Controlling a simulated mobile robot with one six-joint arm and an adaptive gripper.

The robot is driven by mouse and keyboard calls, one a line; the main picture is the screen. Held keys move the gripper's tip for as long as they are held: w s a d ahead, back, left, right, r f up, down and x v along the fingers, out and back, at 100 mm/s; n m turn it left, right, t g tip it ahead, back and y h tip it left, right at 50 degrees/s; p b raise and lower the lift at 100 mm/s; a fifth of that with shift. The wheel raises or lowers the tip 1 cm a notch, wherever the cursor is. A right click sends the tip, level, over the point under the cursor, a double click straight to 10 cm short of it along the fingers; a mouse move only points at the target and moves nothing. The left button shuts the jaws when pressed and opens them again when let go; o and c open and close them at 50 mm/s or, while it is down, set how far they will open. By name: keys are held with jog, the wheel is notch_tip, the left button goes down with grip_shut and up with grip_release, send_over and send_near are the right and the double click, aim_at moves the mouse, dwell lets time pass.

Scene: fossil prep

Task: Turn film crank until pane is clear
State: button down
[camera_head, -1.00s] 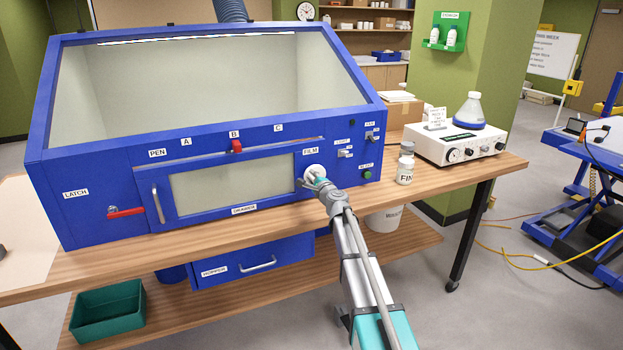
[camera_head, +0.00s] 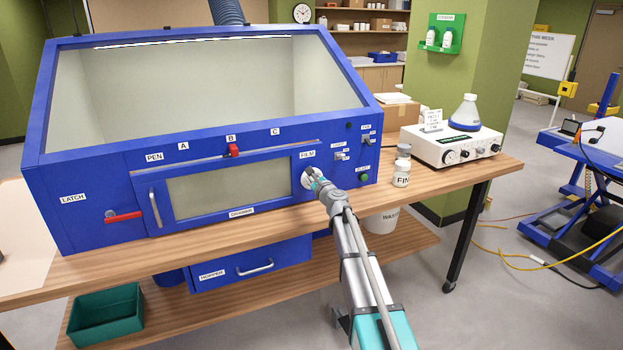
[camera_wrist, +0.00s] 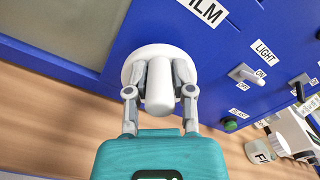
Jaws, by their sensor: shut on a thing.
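The white film crank (camera_head: 309,175) is on the front of the blue cabinet (camera_head: 80,224), under the FILM label. In the wrist view the crank (camera_wrist: 159,85) shows as a white round base with a stubby knob. My gripper (camera_head: 314,177) is at the crank, its two fingers (camera_wrist: 160,80) closed on either side of the knob. The drawer pane (camera_head: 215,187) is left of the crank and looks greyish and fairly even. The large sloped upper pane (camera_head: 210,75) looks pale and hazy. I cannot tell how clear either pane is.
Switches (camera_head: 340,156) and a green button (camera_head: 364,177) sit right of the crank. A small bottle (camera_head: 402,168) and a white instrument (camera_head: 455,146) with a flask stand on the bench (camera_head: 440,180) to the right. A red latch handle (camera_head: 123,217) is at the left.

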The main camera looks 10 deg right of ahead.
jog(key=shift+c, duration=2.4)
grip_release()
jog(key=v, duration=1.2)
